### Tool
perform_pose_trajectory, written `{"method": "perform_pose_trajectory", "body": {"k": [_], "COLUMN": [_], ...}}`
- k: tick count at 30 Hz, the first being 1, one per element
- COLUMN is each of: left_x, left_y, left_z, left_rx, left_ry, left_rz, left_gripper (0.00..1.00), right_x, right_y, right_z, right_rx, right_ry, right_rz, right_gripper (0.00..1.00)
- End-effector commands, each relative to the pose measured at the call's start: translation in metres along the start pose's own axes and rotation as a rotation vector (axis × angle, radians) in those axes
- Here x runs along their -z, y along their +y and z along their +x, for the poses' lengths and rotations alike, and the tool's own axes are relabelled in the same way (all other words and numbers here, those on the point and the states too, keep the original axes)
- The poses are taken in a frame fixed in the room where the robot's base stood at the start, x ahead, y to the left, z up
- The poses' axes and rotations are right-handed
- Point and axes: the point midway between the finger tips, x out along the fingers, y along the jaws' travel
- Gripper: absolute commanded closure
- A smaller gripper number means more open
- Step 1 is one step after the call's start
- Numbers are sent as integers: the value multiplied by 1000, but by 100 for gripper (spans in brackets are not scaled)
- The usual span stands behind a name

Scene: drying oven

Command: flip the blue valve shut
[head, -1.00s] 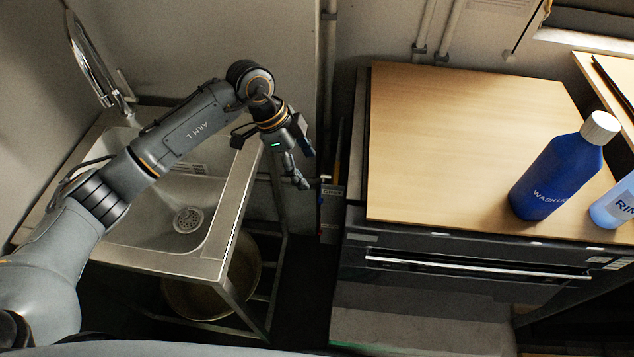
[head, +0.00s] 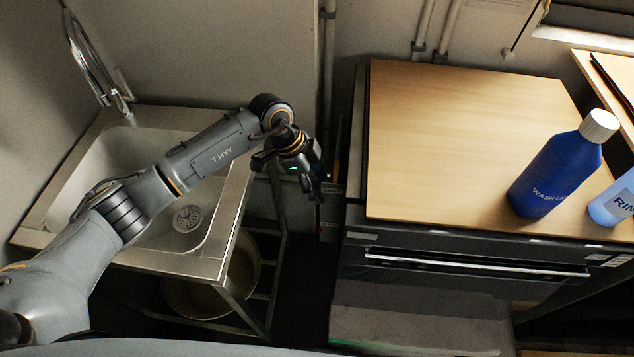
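My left gripper (head: 318,188) points down into the dark gap between the sink and the oven unit, close to a small box or panel (head: 329,208) on the oven's left side. Its fingers are small and dark here, and I cannot tell whether they are open or shut. The blue valve cannot be made out; the gripper and the shadow cover that area. My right gripper is not in view.
A steel sink (head: 190,262) on a frame stands left of the gap. The oven (head: 470,262) with a wooden top (head: 455,130) stands right of it. A blue wash bottle (head: 550,178) and a pale rinse bottle (head: 612,205) stand on the top's right side.

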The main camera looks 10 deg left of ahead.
Motion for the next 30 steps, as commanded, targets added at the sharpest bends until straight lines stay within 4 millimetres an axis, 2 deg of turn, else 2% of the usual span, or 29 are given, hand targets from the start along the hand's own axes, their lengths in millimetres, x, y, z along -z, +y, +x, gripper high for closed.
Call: {"method": "perform_pose_trajectory", "body": {"k": [1, 5, 6, 11, 15, 21, 30], "left_x": [-1, -1, -1, -3, -6, -9, -9], "left_y": [2, 3, 3, 5, 10, 13, 10], "left_z": [3, 4, 4, 6, 13, 24, 23], "left_rx": [-6, -7, -8, 24, 141, 288, 337], "left_ry": [-1, -2, -2, -4, -4, -1, -3], "left_rz": [0, -1, -1, 12, 62, 123, 142], "left_gripper": [70, 97, 100, 100, 100, 100, 100], "right_x": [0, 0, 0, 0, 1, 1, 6], "right_y": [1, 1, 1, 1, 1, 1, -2], "right_z": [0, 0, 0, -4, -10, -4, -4], "right_rx": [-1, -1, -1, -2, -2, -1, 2], "right_ry": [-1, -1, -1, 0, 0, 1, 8], "right_rz": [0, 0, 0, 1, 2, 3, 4], "right_gripper": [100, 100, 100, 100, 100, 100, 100]}}
